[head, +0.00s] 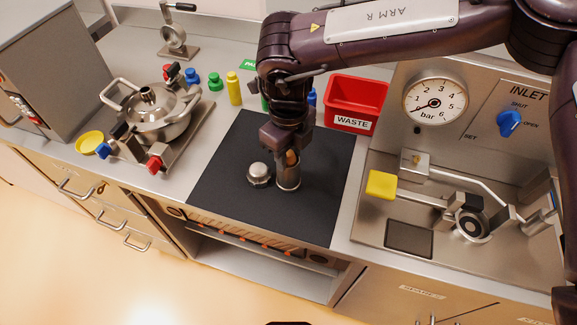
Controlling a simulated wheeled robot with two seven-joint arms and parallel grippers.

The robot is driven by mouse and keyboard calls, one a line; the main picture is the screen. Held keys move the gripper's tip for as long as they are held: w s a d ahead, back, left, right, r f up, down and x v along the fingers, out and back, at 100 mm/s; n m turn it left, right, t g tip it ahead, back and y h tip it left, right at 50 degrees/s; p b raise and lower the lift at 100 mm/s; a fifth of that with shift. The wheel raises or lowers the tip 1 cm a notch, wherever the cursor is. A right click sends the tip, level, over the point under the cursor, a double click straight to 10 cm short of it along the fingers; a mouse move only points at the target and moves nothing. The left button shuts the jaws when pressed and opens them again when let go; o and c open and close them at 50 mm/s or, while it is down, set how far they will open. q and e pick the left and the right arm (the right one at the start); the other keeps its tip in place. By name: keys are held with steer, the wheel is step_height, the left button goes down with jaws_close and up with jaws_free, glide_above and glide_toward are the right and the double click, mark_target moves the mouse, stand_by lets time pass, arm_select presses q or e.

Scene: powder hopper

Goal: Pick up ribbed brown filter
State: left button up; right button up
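My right gripper (288,158) points straight down over the black mat, at the top of an upright metal cylinder (288,179). A small orange-brown piece (292,157) shows between the gripper and the cylinder's top. It may be the ribbed brown filter, but it is mostly hidden and I cannot make out ribs. The fingers are too hidden to tell whether they are open or shut on it. A round silver cap (259,174) lies on the mat just left of the cylinder. My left gripper is not in view.
The black mat (232,150) is otherwise clear. A red waste bin (353,103) stands behind it to the right. A steel pot-like vessel (158,112) stands at left, with small coloured bottles behind. A yellow-handled valve assembly (381,185) is at right.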

jaws_close()
steer(key=shift+r, duration=0.15)
